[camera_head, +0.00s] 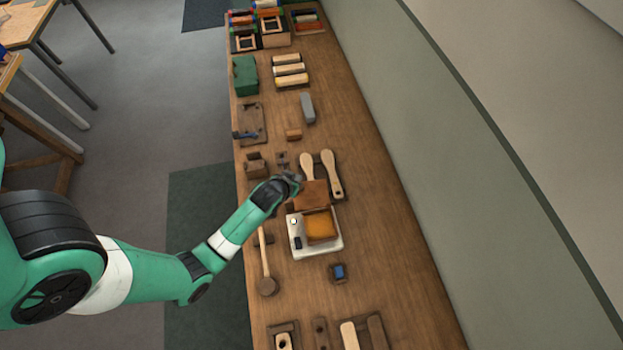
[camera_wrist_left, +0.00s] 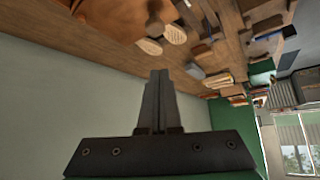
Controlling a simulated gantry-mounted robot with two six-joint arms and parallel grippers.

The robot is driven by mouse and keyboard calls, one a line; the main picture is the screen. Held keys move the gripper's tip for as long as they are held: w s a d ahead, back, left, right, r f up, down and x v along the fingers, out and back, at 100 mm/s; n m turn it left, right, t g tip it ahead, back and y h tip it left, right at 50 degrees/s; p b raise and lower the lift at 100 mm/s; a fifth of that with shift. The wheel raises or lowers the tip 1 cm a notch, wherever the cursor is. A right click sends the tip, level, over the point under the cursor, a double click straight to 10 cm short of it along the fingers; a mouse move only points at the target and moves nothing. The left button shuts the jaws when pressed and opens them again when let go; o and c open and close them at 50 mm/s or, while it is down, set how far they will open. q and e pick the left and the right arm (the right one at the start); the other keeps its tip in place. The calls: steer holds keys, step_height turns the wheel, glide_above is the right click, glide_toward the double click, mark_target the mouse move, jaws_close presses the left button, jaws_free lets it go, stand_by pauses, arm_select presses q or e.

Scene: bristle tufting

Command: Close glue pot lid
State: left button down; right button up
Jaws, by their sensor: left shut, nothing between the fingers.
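The glue pot (camera_head: 320,227) is a square pot with amber glue showing inside, on a white base unit (camera_head: 329,247) with a small dial. Its brown lid (camera_head: 311,194) stands open at the pot's far side. My left gripper (camera_head: 294,180) is shut and empty, at the upper left corner of the lid; I cannot tell whether it touches it. In the left wrist view the closed fingers (camera_wrist_left: 158,100) show with nothing between them, and a large brown surface fills the upper left. My right gripper is not in view.
Two pale wooden brush handles (camera_head: 331,174) lie just beyond the lid. A wooden mallet-like tool (camera_head: 266,285) lies left of the base, and a small blue-topped block (camera_head: 339,272) is nearer. Small wooden blocks (camera_head: 256,165) stand at the bench's left edge. The bench's right side (camera_head: 385,230) is clear.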

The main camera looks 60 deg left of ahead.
mark_target(311, 193)
arm_select(q)
steer(key=shift+w+a+f+b, duration=0.25)
steer(key=shift+w+b, duration=0.1)
steer(key=shift+b, duration=0.1)
steer(key=b+x, duration=0.3)
steer(key=x, duration=0.1)
steer(key=shift+w+a+f, duration=0.15)
steer(key=shift+w+f, duration=0.05)
steer(key=shift+f, duration=0.05)
step_height(311, 193, down, 3)
steer(key=shift+w+f, duration=0.1)
steer(key=shift+f, duration=0.05)
steer(key=shift+s+d+f, duration=0.1)
steer(key=shift+s+d, duration=0.2)
steer(key=shift+s, duration=0.1)
